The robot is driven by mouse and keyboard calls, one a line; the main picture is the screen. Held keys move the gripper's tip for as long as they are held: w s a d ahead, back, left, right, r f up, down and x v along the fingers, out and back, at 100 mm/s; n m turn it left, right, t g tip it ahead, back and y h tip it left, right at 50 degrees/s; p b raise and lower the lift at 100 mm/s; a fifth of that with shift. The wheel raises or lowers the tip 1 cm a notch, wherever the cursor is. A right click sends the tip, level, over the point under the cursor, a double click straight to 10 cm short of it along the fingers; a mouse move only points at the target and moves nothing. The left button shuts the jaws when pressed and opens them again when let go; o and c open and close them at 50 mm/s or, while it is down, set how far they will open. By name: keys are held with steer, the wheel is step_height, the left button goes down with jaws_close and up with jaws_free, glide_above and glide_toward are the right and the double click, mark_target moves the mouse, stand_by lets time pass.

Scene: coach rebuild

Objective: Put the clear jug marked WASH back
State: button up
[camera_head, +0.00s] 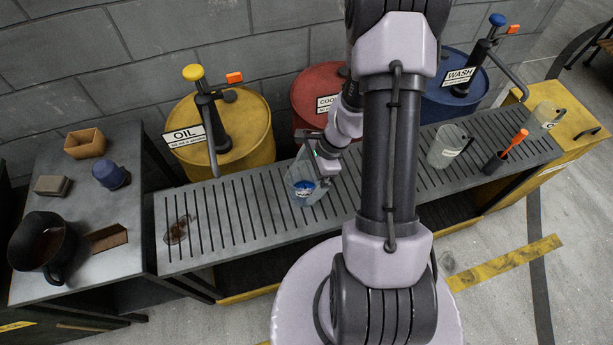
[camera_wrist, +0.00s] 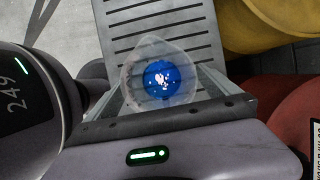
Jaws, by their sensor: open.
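A clear jug (camera_head: 301,186) with blue liquid in its bottom stands on the slatted grey rack (camera_head: 235,222). No marking on it can be read from here. My gripper (camera_head: 318,168) is open at this jug, partly covering it. In the wrist view the jug (camera_wrist: 133,72) shows from above between the two fingers of my gripper (camera_wrist: 163,88). I cannot tell whether the fingers touch it. Two other clear jugs, one in the middle right (camera_head: 446,150) and one at the far right (camera_head: 543,118), carry labels too small to read.
A yellow OIL drum (camera_head: 247,125), a red drum (camera_head: 314,87) and a blue WASH drum (camera_head: 446,98) stand behind the rack, each partly hidden. An orange-handled tool in a black holder (camera_head: 497,162) stands right. A dark pot (camera_head: 40,245) is far left.

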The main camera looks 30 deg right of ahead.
steer(key=p+v, duration=0.5)
steer(key=v, duration=0.7)
steer(key=w+a+r+n+t+h, duration=0.1)
steer(key=a+r+n, duration=0.25)
steer(key=r, duration=0.35)
steer(key=w+a+r+n, duration=0.1)
steer(key=a+r+n, duration=0.25)
steer(key=r, duration=0.35)
steer(key=s+a+r+n+t+h, duration=0.1)
steer(key=s+a+r+n+t, duration=0.2)
steer(key=s+a+r+n, duration=0.85)
steer(key=f+m+b, duration=0.1)
steer(key=b, duration=0.1)
steer(key=a+f+b, duration=0.1)
steer(key=b, duration=0.1)
steer(key=shift+s+f+m, duration=0.1)
steer(key=shift+f+m, duration=0.25)
steer(key=shift+f, duration=0.05)
